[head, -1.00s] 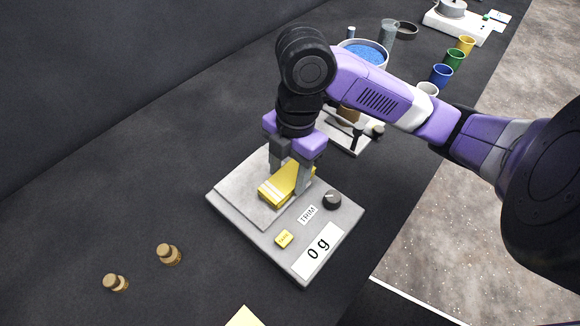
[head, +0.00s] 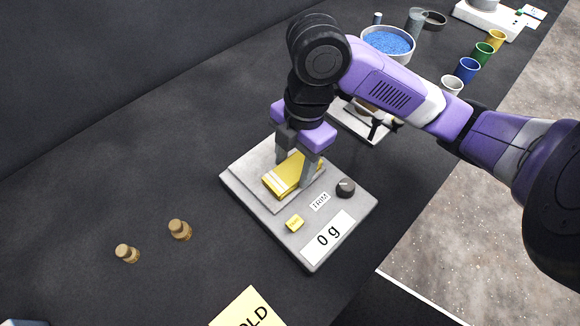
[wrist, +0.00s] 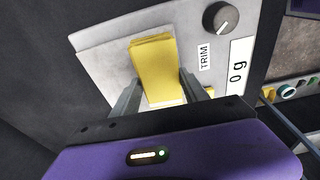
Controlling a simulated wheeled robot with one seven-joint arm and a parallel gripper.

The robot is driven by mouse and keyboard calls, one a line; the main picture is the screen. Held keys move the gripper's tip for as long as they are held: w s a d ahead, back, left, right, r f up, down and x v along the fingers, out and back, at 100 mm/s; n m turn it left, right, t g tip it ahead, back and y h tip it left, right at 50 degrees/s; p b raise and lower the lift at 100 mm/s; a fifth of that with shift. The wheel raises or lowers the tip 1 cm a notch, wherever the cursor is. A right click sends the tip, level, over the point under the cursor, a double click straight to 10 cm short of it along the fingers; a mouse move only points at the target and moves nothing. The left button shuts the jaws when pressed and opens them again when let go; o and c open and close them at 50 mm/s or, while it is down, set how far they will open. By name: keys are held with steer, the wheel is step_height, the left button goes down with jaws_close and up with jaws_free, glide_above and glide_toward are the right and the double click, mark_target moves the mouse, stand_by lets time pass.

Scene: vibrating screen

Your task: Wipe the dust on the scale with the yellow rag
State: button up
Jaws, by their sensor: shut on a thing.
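The scale (head: 290,222) is a grey box on the dark table, with a light square pan (head: 262,189), a "0 g" display, a yellow button and a dark TRIM knob. The yellow rag (head: 283,183) is a folded block with pale stripes, over the pan. My gripper (head: 297,167) points down and is shut on the rag, one finger on each side. In the wrist view the rag (wrist: 153,68) sits between the two fingers, over the pan. I cannot tell whether it touches the pan. No dust is clearly visible; the rag and gripper hide part of the pan.
Two small brass weights (head: 180,229) (head: 127,252) stand left of the scale. A yellow card (head: 246,309) lies at the front. Behind are another device (head: 362,124), a bowl of blue grains (head: 388,44) and several coloured cups (head: 468,69). The table's right edge is close to the scale.

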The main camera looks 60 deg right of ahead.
steer(key=shift+s+d+f+b, duration=0.1)
steer(key=shift+d+f+b, duration=0.05)
steer(key=shift+d, duration=0.3)
steer(key=shift+s+d+f+b, duration=0.1)
steer(key=shift+d+b, duration=0.05)
steer(key=shift+d, duration=0.3)
steer(key=shift+s+d, duration=0.15)
steer(key=shift+d, duration=0.4)
steer(key=shift+c, duration=0.6)
steer(key=shift+d, duration=0.1)
steer(key=shift+c, duration=0.7)
steer(key=shift+s+d+r+b, duration=0.15)
steer(key=shift+d+b, duration=0.25)
steer(key=shift+d, duration=0.2)
steer(key=shift+r, duration=0.1)
step_height(320, 180, up, 5)
steer(key=p, duration=0.4)
steer(key=shift+a, duration=0.1)
